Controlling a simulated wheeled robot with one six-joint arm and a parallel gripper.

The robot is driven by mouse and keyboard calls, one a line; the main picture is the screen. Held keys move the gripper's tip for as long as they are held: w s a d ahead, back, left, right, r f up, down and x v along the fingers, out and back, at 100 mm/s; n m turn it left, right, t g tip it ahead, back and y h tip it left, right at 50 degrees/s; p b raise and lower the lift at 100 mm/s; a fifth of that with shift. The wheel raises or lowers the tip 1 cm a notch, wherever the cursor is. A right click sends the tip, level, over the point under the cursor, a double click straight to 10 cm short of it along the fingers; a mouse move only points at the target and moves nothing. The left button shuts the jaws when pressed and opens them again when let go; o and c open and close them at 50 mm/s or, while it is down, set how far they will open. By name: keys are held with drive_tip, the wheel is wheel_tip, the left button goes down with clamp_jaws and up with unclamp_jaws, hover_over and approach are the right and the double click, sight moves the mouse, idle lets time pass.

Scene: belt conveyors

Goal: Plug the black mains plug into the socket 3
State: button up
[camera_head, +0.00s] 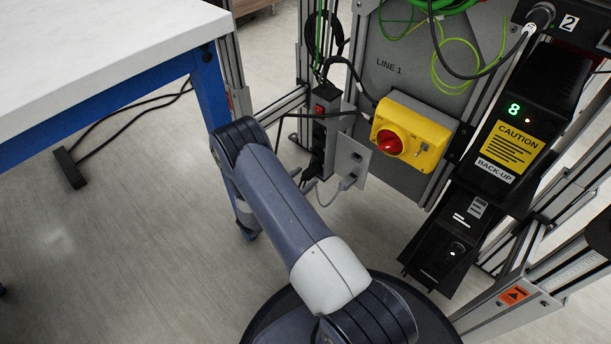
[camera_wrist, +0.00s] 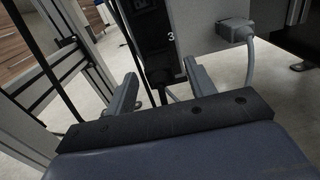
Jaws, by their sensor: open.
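In the wrist view my gripper (camera_wrist: 160,70) is open, with one finger on each side of the lower part of a dark socket strip (camera_wrist: 152,35). The socket label 3 (camera_wrist: 171,36) shows on the strip, above and between the fingertips. A dark shape with a dark cable hangs below the label, between the fingers; I cannot tell whether it is the black mains plug. In the head view the upright strip (camera_head: 318,135) with a red switch stands beyond my arm.
A grey plug (camera_wrist: 235,31) with a grey cable sits in a plate right of the strip; the plate (camera_head: 352,153) also shows in the head view. A yellow box with a red knob (camera_head: 390,144) is further right. A white-topped table (camera_head: 100,50) stands at left.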

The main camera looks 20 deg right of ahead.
drive_tip(key=p+v, duration=0.2)
drive_tip(key=v, duration=0.7)
drive_tip(key=shift+a, duration=0.2)
drive_tip(key=shift+d, duration=0.1)
drive_tip(key=b+x, duration=0.3)
drive_tip(key=x, duration=0.7)
drive_tip(key=shift+w+d, duration=0.1)
drive_tip(key=shift+d, duration=0.3)
drive_tip(key=shift+a, duration=0.3)
